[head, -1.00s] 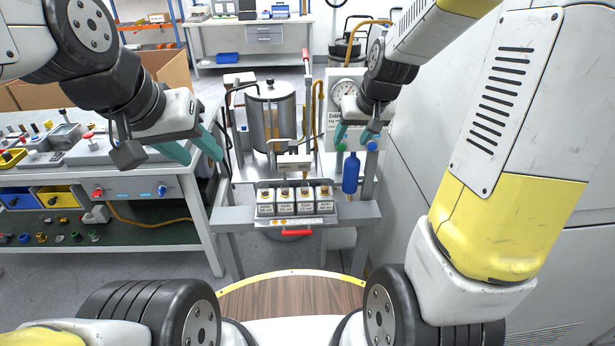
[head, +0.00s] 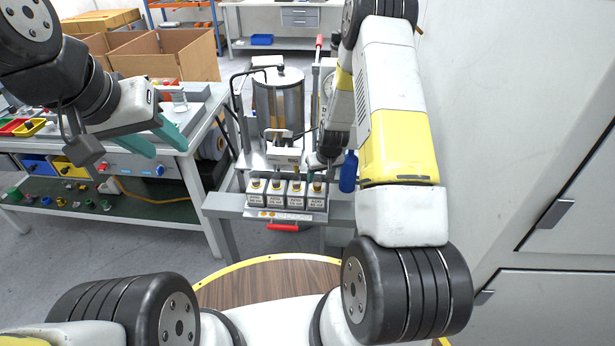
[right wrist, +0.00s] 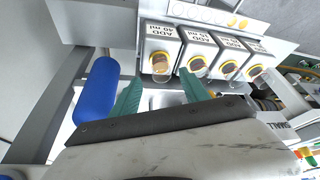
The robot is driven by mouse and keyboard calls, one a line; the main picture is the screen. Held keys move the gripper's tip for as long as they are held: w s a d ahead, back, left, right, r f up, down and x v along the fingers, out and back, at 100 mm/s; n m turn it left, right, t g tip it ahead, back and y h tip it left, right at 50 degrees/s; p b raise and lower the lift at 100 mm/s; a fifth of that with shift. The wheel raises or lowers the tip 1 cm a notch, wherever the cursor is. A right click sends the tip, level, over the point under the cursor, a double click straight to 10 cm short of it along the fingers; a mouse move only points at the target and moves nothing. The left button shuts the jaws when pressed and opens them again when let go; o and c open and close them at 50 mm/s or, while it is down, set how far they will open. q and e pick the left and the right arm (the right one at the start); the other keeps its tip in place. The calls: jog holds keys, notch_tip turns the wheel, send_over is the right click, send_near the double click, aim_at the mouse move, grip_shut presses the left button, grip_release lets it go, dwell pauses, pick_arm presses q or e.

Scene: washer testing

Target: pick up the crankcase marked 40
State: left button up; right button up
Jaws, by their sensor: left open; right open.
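Several small white crankcases with yellow-ringed caps stand in a row on a grey rack (head: 262,215). The rightmost in the head view, which seems to read 40, is the crankcase marked 40 (head: 314,203). In the right wrist view it is the leftmost box (right wrist: 160,40), its cap toward me. My right gripper (right wrist: 160,84) is open and empty, its teal fingertips just short of that box, on either side of its cap. In the head view my right forearm and wrist hide most of this gripper. My left gripper (head: 170,153) is open and empty over the left workbench.
A blue bottle (head: 348,172) stands close to the right gripper and also shows in the right wrist view (right wrist: 97,90). A metal tank (head: 278,100) and a small white device (head: 285,153) stand behind the row. A cabinet (head: 545,220) stands at right.

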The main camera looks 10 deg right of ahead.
aim_at(318, 180)
jog(key=x, duration=0.4)
jog(key=shift+a+f, duration=0.2)
jog(key=shift+f, duration=0.1)
grip_shut()
jog(key=shift+w+r, duration=0.1)
jog(key=shift+r, duration=0.05)
dwell(1.0)
